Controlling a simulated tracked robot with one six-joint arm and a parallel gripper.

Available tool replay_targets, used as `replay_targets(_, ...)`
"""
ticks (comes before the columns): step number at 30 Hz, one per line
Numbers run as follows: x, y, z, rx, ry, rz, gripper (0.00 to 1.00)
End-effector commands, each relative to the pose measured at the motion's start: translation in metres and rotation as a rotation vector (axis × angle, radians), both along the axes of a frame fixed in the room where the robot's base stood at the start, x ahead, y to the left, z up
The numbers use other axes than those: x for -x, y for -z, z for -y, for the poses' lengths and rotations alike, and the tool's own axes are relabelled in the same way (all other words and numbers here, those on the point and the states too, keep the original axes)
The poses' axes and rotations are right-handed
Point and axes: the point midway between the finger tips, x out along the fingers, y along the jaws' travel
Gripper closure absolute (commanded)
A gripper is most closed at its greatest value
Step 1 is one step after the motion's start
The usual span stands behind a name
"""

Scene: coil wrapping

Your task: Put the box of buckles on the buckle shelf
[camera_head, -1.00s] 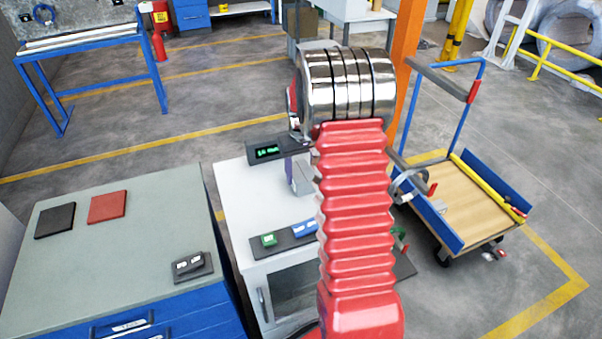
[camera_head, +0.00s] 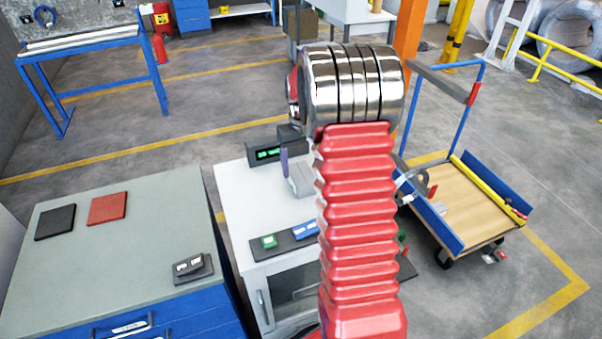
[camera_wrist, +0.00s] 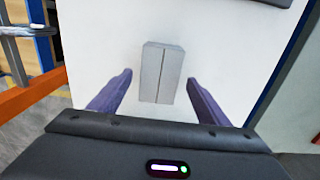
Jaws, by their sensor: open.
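A small light-grey box (camera_wrist: 162,72) with a dark seam down its middle lies on a white worktop (camera_wrist: 95,30). I take it to be the box of buckles; it also shows in the head view (camera_head: 303,181), partly behind my arm. My gripper (camera_wrist: 160,79) is open, with a purple finger to either side of the box and clear gaps on both sides. Its height above the box is hard to judge. I cannot tell which surface is the buckle shelf.
A black strip (camera_head: 283,242) with green and blue items lies at the worktop's front. A dark display (camera_head: 264,154) stands behind the box. A grey-topped blue cabinet (camera_head: 120,240) is at left, a wooden-decked cart (camera_head: 470,205) at right.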

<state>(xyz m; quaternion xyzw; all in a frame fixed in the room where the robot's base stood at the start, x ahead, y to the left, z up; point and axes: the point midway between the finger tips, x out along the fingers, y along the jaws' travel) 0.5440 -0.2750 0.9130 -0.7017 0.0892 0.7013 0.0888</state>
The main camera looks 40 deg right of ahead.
Motion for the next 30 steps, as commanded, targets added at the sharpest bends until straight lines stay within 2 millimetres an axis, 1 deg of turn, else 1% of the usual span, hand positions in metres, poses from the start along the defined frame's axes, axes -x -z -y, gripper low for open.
replay_targets(1, 0.0, -0.01, 0.0, 0.002, 0.0, 0.003, 0.3)
replay_targets(6, 0.0, -0.04, 0.0, 0.001, 0.0, 0.002, 0.3)
replay_targets(9, 0.0, -0.057, 0.0, 0.0, 0.001, 0.002, 0.3)
replay_targets(13, 0.0, -0.072, 0.001, 0.0, 0.001, 0.002, 0.3)
replay_targets(18, 0.001, -0.08, 0.0, 0.0, 0.001, -0.001, 0.3)
replay_targets(30, 0.001, -0.081, 0.001, 0.0, 0.001, -0.001, 0.3)
